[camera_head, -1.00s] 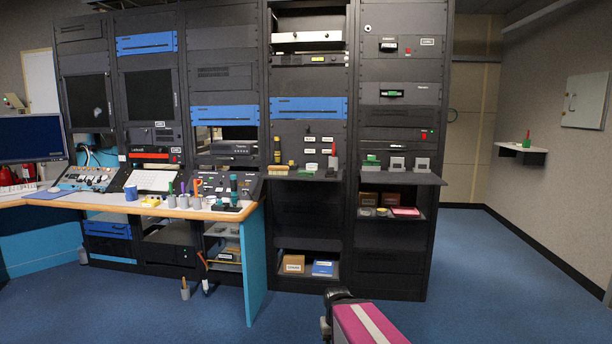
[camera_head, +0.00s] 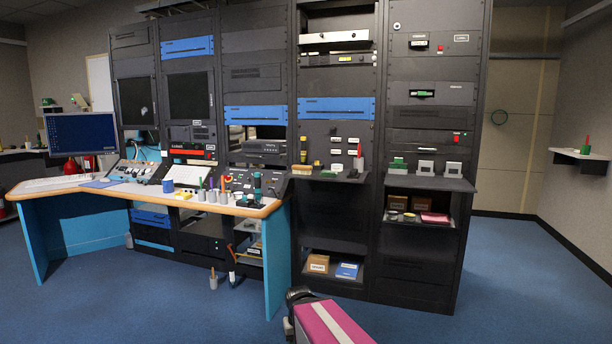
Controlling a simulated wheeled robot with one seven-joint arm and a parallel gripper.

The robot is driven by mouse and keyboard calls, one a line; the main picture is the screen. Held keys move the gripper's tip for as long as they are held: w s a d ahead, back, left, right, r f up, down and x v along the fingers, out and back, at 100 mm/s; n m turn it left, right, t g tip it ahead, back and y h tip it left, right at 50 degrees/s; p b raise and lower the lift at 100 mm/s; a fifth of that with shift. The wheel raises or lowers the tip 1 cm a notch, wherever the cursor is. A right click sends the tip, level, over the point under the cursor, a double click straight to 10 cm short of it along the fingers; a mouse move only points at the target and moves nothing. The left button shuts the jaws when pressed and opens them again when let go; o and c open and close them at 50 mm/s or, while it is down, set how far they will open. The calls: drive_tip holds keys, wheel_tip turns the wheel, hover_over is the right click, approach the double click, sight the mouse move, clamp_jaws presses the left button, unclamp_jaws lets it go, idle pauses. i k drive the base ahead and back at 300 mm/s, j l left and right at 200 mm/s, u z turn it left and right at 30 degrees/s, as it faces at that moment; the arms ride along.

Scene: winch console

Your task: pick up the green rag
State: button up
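I cannot make out a green rag for certain. A small green item (camera_head: 398,164) lies on the ledge of the right rack, beside two light grey blocks; it is too small to tell whether it is cloth. Another green item (camera_head: 48,103) shows at the far left behind the monitor, also too small to tell. An upright green piece (camera_head: 586,144) stands on the wall shelf at the right. My gripper is not in view; only a pink and dark part of my arm shows at the bottom.
The wooden-edged desk (camera_head: 244,209) holds a blue mug (camera_head: 168,186), cups with tools and control panels. A rack ledge (camera_head: 445,182) juts out at the right. A monitor (camera_head: 81,134) stands at the left. Blue floor (camera_head: 520,290) is clear at the front right.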

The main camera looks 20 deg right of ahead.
sight(323, 173)
drive_tip(key=i+l+u, duration=0.1)
drive_tip(key=l+u, duration=0.25)
drive_tip(key=l, duration=0.65)
drive_tip(key=l+u, duration=0.35)
drive_tip(key=l, duration=0.6)
